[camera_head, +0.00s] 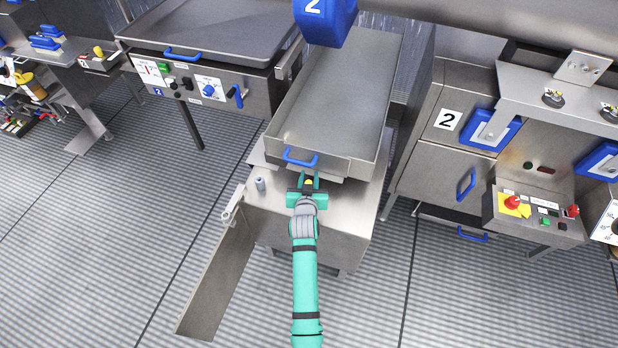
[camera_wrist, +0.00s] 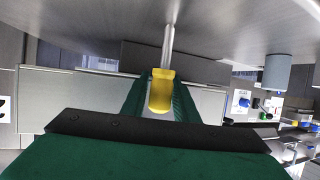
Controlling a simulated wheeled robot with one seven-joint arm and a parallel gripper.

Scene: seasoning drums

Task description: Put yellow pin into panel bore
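The yellow pin (camera_wrist: 161,91) has a yellow grip and a thin bright metal shaft. In the wrist view its grip sits between the green fingers of my gripper (camera_wrist: 160,82), which look shut on it. The shaft points away from the gripper towards a steel surface (camera_wrist: 90,28); I cannot tell whether its tip is in a bore. In the head view my gripper (camera_head: 309,180) is above the steel panel top (camera_head: 345,208), just in front of the tray's blue handle, with a speck of the yellow pin (camera_head: 309,183) showing. The bore itself is hidden.
A grey-blue peg (camera_head: 260,184) stands on the panel to the left; it also shows in the wrist view (camera_wrist: 277,72). A steel tray (camera_head: 335,95) with a blue handle (camera_head: 300,157) lies just behind the gripper. An open steel flap (camera_head: 215,280) hangs at the left.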

